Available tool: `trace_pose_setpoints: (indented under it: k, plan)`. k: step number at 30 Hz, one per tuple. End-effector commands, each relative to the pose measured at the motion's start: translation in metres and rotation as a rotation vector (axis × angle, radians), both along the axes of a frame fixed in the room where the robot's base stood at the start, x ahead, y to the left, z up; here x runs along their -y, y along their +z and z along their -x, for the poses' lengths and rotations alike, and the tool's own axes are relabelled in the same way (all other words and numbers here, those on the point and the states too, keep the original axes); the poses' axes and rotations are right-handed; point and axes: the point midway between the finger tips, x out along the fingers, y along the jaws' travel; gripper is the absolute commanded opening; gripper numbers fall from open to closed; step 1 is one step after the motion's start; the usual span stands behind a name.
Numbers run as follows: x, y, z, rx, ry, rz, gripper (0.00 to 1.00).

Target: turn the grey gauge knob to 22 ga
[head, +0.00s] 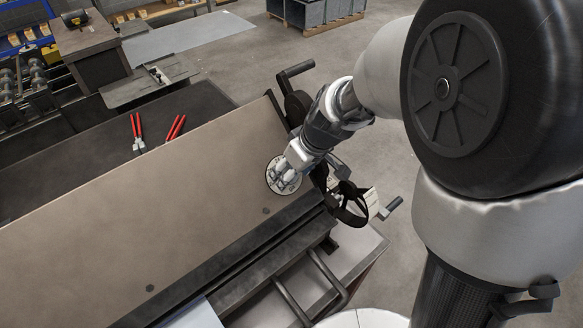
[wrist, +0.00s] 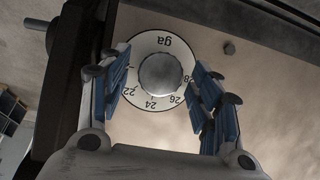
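The grey gauge knob (wrist: 160,74) is a round cap at the centre of a white dial (wrist: 150,42) marked "ga", 22, 24, 26 and 28. I cannot make out a pointer on the knob, so its setting is unclear. My gripper (wrist: 160,62) is open, with one blue-padded finger on each side of the knob and gaps visible between pads and knob. In the head view my gripper (head: 291,171) is over the dial (head: 271,184) at the right end of the brown machine panel, and it largely hides the knob.
The sloping brown panel (head: 170,190) belongs to a large machine. A crank handle (head: 295,72) stands beyond the dial and a black handwheel (head: 350,205) to its right. Red-handled tools (head: 138,130) lie on the dark table behind. Open floor lies beyond.

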Motion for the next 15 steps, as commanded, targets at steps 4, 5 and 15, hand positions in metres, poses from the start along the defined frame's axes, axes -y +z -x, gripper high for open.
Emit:
trace_pose_setpoints:
  k: [4,5,15]
  plan:
    - [0.0001,0.0002,0.0,0.0,0.0,0.0,0.46]
    - [0.0001,0.0002,0.0,0.0,0.0,0.0,0.44]
    - [0.0001,0.0002,0.0002,0.0,0.0,0.0,0.21]
